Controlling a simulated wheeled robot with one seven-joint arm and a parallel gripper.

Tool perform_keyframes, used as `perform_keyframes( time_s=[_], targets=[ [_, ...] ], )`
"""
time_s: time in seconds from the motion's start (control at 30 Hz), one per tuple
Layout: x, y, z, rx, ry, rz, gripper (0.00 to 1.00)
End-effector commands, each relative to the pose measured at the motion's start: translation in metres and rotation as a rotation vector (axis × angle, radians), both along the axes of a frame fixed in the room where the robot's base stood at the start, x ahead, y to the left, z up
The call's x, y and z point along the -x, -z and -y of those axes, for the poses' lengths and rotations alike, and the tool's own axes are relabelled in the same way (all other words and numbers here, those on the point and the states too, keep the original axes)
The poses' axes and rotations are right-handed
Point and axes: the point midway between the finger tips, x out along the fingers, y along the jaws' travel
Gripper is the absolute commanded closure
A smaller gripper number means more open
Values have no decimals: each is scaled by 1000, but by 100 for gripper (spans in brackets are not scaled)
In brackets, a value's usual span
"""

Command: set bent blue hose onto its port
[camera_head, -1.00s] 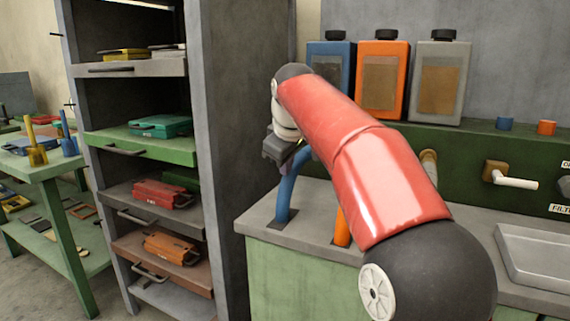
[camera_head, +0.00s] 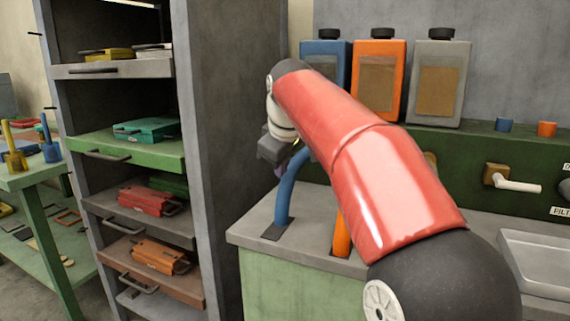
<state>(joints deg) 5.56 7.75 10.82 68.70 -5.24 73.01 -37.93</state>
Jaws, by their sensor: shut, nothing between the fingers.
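The blue hose (camera_head: 286,194) rises from a dark square base on the grey counter and bends over to the right at its top. Its upper end is hidden behind my red arm. My gripper (camera_head: 281,166) is at the left of the hose's bend, close to it. It is shut and holds nothing. Its fingertips are small and partly hidden, so I cannot tell whether they touch the hose.
An orange hose (camera_head: 341,236) stands beside the blue one, partly behind my arm. Blue, orange and grey bottles stand on the ledge. An orange fitting (camera_head: 547,129), a white-handled lever (camera_head: 515,183) and a sink (camera_head: 545,262) are at right. A shelf rack (camera_head: 230,150) stands close at left.

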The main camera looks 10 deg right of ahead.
Motion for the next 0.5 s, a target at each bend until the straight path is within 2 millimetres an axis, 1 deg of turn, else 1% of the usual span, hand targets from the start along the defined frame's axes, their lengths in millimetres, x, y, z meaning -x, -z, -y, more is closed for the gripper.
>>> perform_keyframes(
  time_s=[0.03,0.07,0.3,0.4,0.5],
  targets=[
    [6,-7,-4,1,-1,6,100],
    [9,-10,-7,1,-1,7,100],
    [38,-58,-7,1,2,8,100],
    [47,-74,-8,0,2,8,100],
    [54,-85,-8,0,2,8,100]
  ],
)
